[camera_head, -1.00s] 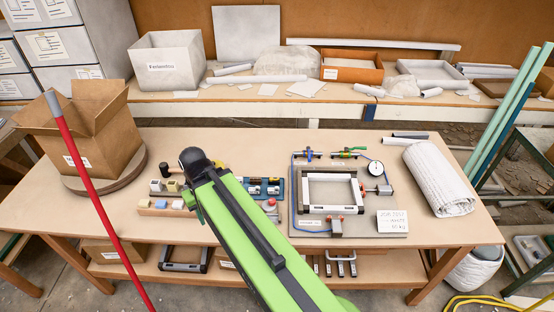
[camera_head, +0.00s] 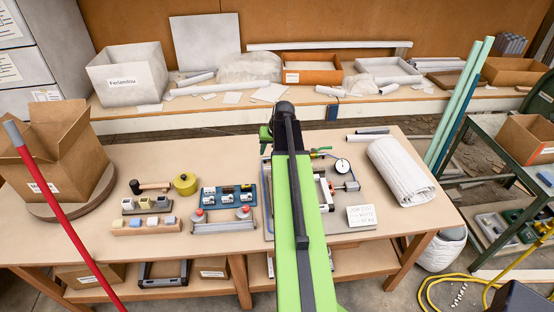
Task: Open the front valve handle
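The test board (camera_head: 345,234) lies on the right half of the wooden workbench (camera_head: 150,160). It carries a metal frame, a round gauge (camera_head: 342,165) and a grey block (camera_head: 352,186) at its right side. A green lever-like handle (camera_head: 320,152) shows at its back edge, just right of my arm. I cannot tell for sure which part is the front valve handle. My green arm stretches over the board and hides its middle and most of its front. The dark far end of my arm is above the board's back left.
A blue tray of switches (camera_head: 236,188) and a bar with red knobs (camera_head: 224,222) lie left of my arm. A rolled white mat (camera_head: 400,172) and a card (camera_head: 361,217) are right. A red pole (camera_head: 55,205) stands at left. The bench's left middle is clear.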

